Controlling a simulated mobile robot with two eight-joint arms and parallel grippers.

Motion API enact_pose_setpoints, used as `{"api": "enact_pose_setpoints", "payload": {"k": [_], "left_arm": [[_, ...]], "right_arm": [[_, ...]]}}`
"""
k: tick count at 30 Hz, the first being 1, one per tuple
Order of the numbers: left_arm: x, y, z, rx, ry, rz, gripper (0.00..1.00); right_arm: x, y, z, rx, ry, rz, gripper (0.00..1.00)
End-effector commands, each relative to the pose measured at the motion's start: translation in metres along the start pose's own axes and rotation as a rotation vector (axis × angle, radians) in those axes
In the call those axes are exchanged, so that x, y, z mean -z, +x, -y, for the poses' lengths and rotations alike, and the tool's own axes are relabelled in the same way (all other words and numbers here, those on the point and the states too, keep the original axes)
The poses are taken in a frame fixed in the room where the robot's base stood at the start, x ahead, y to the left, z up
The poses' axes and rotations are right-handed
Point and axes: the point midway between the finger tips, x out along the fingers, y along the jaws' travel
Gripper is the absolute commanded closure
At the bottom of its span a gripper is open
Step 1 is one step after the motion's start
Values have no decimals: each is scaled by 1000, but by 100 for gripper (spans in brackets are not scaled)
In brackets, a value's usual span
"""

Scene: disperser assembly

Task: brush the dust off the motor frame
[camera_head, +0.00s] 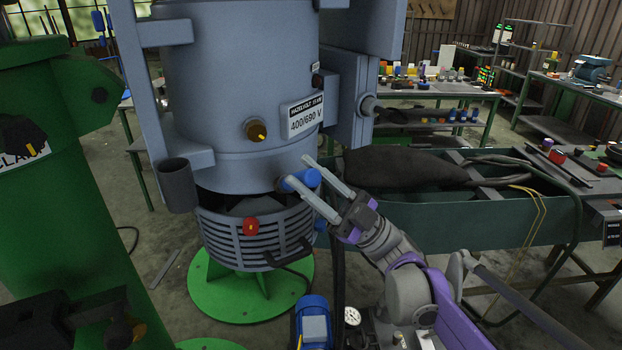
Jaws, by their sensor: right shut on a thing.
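The motor frame (235,85) is a large upright grey-blue cylinder with a slatted lower ring (235,238) and a label reading 400/690 V (306,117). My right gripper (296,170) reaches in from the lower right at the lower right side of the frame. Its fingers are shut on a short blue cylindrical piece (306,178), whose darker end points left toward the frame. I cannot tell whether bristles show or whether it touches the frame. No dust can be made out. My left gripper is not in view.
A green column (60,200) fills the left side. A green trough (470,215) with a dark bag (402,167) stands at the right. Workbenches line the back.

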Motion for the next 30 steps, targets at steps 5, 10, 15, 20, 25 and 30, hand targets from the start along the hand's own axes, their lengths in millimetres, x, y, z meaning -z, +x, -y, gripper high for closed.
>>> {"api": "enact_pose_setpoints", "payload": {"k": [5, 10, 15, 20, 25, 30], "left_arm": [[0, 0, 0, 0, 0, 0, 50], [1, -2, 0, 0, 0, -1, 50], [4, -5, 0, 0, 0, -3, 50], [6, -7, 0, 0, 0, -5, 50], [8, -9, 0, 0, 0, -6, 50], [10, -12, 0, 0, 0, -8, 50]], "right_arm": [[-2, 1, -1, 0, 0, 0, 100], [-2, -2, -6, -1, -1, 0, 100], [0, -11, -18, -1, -2, 1, 100], [0, -19, -29, -1, -1, 1, 100], [1, -23, -33, 0, 0, 0, 100], [0, -22, -32, 0, 0, -1, 100]]}}
